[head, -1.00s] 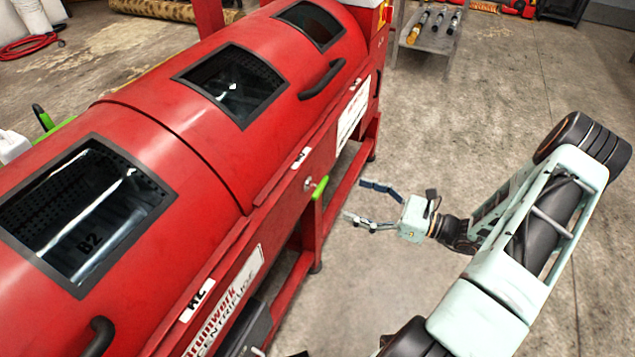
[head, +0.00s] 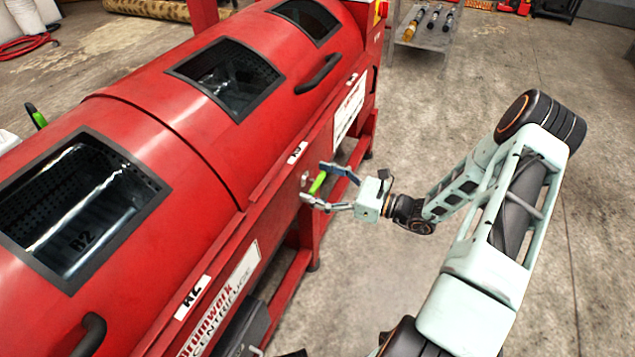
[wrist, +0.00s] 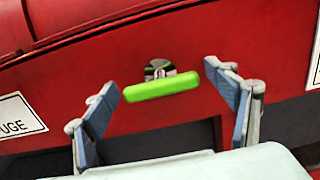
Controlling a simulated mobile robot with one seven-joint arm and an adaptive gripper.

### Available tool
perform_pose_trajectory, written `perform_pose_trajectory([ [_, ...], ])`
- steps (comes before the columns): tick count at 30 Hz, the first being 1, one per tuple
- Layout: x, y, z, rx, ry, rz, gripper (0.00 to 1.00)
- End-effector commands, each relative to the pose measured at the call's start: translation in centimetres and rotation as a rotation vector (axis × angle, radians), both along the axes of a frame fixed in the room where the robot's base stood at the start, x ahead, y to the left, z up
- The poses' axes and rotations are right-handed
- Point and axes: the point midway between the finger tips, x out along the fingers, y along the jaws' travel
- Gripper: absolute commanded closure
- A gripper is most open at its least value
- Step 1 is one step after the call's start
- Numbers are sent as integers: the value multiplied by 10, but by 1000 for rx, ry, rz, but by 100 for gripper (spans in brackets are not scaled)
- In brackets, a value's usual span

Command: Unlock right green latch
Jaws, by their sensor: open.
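The right green latch (head: 318,182) is a short green handle on the front side of the red centrifuge (head: 215,180). In the wrist view the latch (wrist: 162,89) lies nearly level, slightly tilted, below a round metal pivot (wrist: 158,70). My gripper (head: 328,186) is open, with its fingers on either side of the latch in the head view. In the wrist view my gripper (wrist: 165,98) has one finger left and one finger right of the latch, with a gap on each side. Nothing is between the fingers but the latch.
Black door handles (head: 320,74) stick out from the red drum. A grey table (head: 428,42) with several tubes stands at the back. Red frame legs (head: 310,235) stand below the latch. The concrete floor (head: 420,120) right of the machine is clear.

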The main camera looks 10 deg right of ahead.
Motion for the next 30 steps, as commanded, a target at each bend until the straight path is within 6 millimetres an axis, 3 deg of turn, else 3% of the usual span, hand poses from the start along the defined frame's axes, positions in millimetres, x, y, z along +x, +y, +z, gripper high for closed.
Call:
perform_pose_trajectory([
  [2, 0, 0, 0, 0, 0, 0, 25],
  [12, 0, -1, 0, 0, 0, -1, 63],
  [22, 0, -1, 0, -27, -37, -1, 64],
  [30, -1, -1, -1, -128, -174, -2, 64],
])
